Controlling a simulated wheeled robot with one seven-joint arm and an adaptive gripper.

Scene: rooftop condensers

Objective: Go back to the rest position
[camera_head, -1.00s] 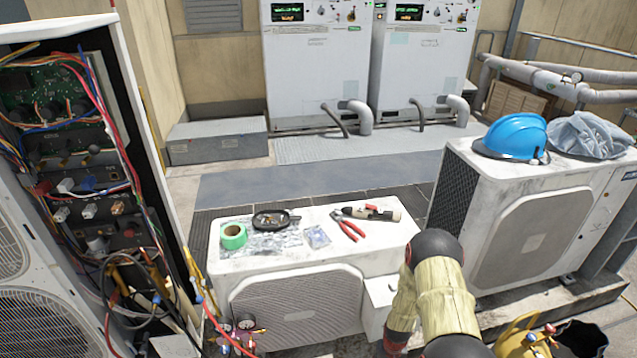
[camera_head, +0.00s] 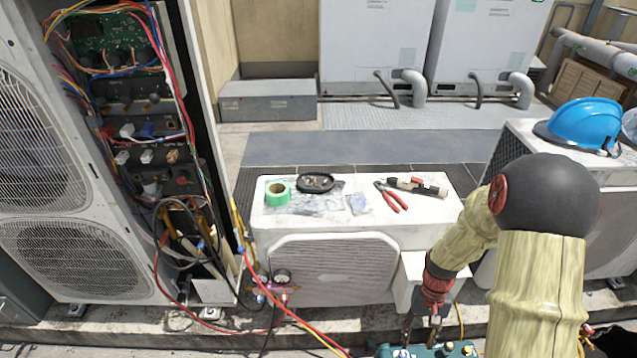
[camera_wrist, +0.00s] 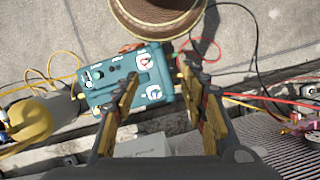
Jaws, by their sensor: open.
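My gripper (camera_head: 421,328) hangs at the lower right of the head view, its fingers pointing down over a teal box (camera_head: 440,351). In the wrist view my gripper (camera_wrist: 158,78) is open, with its two fingers spread and nothing held between them. The teal box (camera_wrist: 100,88) lies on the concrete below the fingertips; I cannot tell the height gap. My arm hides part of the white condenser's right side in the head view.
A white condenser (camera_head: 330,215) bears green tape (camera_head: 277,193), a black tray (camera_head: 317,182) and red pliers (camera_head: 392,197). An opened unit (camera_head: 130,105) with loose wires stands left. A brown round object (camera_wrist: 158,18), a yellow object (camera_wrist: 25,120) and hoses lie around the box.

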